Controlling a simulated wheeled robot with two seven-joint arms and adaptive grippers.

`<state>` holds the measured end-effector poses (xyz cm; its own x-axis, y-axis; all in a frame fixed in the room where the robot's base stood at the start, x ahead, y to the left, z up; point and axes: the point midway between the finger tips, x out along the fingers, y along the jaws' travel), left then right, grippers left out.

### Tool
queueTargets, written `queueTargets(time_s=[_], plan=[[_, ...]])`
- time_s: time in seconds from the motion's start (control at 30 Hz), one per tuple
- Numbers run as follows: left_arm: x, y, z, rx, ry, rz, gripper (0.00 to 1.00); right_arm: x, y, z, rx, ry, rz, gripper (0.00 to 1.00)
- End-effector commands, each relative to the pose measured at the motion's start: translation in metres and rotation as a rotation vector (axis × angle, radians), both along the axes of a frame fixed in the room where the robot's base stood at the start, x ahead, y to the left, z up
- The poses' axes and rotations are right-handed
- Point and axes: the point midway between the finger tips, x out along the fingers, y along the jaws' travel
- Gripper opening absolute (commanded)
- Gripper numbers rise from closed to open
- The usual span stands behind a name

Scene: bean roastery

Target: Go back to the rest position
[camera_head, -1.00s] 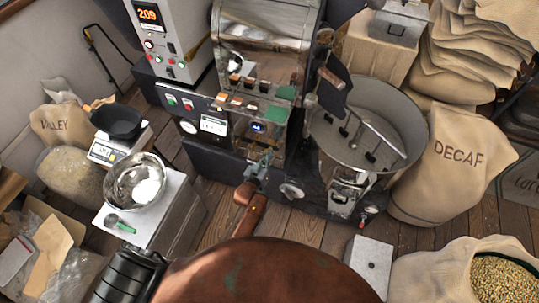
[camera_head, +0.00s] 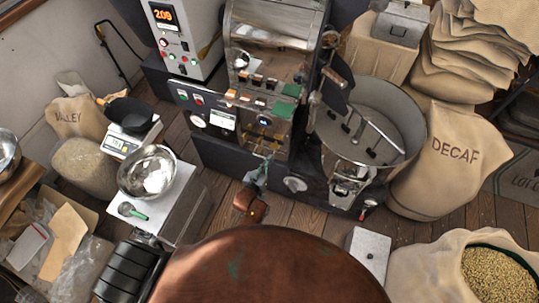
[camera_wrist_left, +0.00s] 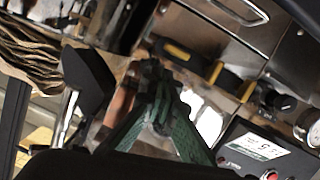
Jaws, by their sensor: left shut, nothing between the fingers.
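My left gripper (camera_head: 261,168) has greenish fingers and shows in the head view in front of the roasting machine (camera_head: 262,95), over the floor side of its lower front. Its fingers are together, with nothing seen between them. In the left wrist view the green fingers (camera_wrist_left: 162,112) meet at the tips, with metal machine parts and a panel with a display behind them. I cannot tell the exact gap between gripper and machine. My right gripper is not in view.
A round cooling tray (camera_head: 408,115) stands right of the roaster. A steel bowl (camera_head: 137,184) and a green-handled scoop (camera_head: 127,210) rest on a pale stand at left, by a scale (camera_head: 117,141). Sacks, including the DECAF one (camera_head: 440,170), stand right. Wooden floor (camera_head: 305,216) shows between.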

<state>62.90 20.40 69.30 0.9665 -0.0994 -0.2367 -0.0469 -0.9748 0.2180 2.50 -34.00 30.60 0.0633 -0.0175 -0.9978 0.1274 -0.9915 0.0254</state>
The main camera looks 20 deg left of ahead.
Motion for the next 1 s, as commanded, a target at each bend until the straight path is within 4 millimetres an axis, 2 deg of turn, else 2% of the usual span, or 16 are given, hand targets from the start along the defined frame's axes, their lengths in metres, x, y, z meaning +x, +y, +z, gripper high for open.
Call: queueTargets(time_s=[0.03,0.2,0.77,0.87,0.97,1.0], plan=[[-0.004,0.001,0.004,0.000,0.000,0.000,0.00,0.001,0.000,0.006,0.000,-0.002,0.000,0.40],[-0.011,0.003,0.004,0.000,0.000,0.004,0.00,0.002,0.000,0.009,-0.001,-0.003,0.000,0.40],[-0.012,0.005,0.002,0.000,0.002,0.007,0.00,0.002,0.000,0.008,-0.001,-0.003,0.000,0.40],[-0.019,0.006,-0.011,0.008,0.027,0.003,0.00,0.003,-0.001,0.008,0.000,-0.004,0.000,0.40],[-0.039,0.009,-0.045,0.028,0.096,-0.009,0.00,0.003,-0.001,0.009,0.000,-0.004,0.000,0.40],[-0.052,0.012,-0.065,0.041,0.136,-0.014,0.00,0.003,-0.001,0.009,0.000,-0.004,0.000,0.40]])
